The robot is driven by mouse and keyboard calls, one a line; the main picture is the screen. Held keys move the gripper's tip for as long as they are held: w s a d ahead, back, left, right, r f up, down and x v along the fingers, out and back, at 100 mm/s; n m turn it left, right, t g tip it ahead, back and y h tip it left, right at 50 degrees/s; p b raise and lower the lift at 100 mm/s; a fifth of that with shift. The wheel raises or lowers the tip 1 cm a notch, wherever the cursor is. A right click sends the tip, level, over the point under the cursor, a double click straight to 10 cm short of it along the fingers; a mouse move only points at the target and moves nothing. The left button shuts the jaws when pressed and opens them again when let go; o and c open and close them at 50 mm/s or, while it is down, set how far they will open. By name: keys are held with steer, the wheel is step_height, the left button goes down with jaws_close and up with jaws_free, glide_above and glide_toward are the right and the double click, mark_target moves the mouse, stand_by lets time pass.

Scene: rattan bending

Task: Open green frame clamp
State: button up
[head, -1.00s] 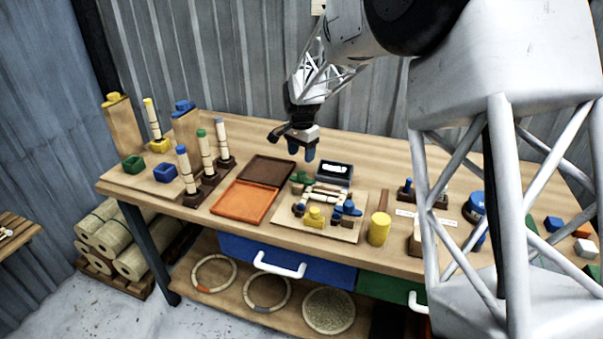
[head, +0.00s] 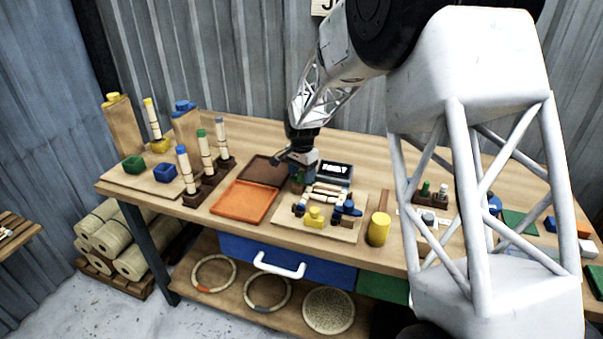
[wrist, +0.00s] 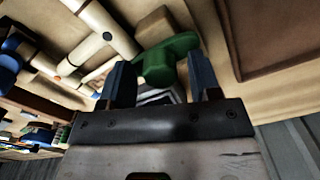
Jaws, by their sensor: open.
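The green frame clamp (wrist: 163,62) shows in the wrist view as a rounded T-shaped green piece at the corner of the rattan frame. In the head view it is mostly hidden behind my gripper (head: 300,182). In the wrist view my gripper (wrist: 160,85) is open, with its two blue fingers on either side of the clamp's stem. I cannot tell whether the fingers touch it. The rattan frame (head: 328,193) lies on a wooden board (head: 334,232), with a yellow clamp (head: 315,217) and a blue clamp (head: 347,209) at its near side.
A dark brown tray (head: 262,168) and an orange tray (head: 244,203) lie left of the board. A small display (head: 335,170) stands just behind the frame. A yellow cylinder (head: 379,229) stands to the right. Upright rattan posts (head: 205,150) stand farther left.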

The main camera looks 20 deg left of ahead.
steer(key=c, duration=0.9)
